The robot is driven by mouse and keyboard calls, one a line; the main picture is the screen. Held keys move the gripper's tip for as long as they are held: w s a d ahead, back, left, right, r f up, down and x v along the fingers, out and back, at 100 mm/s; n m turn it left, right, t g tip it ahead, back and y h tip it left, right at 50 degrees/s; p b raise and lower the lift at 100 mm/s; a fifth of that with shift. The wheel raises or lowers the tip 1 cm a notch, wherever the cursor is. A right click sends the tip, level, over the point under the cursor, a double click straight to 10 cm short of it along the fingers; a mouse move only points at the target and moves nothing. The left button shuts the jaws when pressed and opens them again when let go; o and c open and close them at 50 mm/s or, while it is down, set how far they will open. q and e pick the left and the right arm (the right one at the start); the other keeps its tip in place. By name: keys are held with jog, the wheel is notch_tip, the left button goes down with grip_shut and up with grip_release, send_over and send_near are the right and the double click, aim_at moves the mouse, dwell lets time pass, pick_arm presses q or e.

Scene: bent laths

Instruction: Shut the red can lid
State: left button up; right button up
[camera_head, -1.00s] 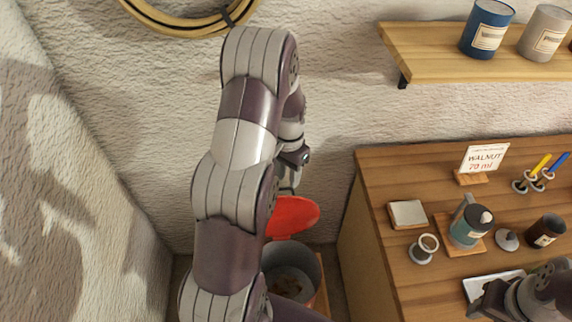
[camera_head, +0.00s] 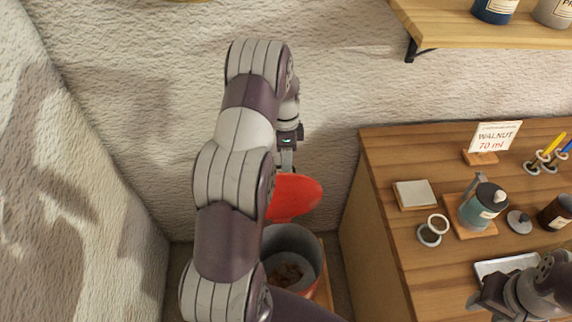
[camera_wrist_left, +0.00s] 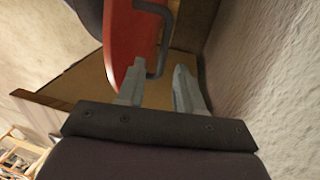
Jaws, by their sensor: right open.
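The red lid (camera_head: 294,197) stands raised above the grey-lined can (camera_head: 315,250), tilted up and open. Brown scraps lie inside the can. My left gripper (camera_head: 287,168) is at the upper edge of the lid, partly hidden behind my arm. In the left wrist view, its two fingers (camera_wrist_left: 157,82) are apart, with the red lid (camera_wrist_left: 122,40) and its dark bent handle (camera_wrist_left: 166,38) just beyond the tips. I cannot tell whether a finger touches the handle. My right gripper (camera_head: 474,303) is low at the right, near a metal tray.
A wooden shelf (camera_head: 450,30) hangs above. Rough walls close in behind and at left.

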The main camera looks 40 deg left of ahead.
pick_arm(q)
jog(key=shift+s+f, duration=0.1)
jog(key=shift+f, duration=0.35)
grip_shut()
dwell(1.1)
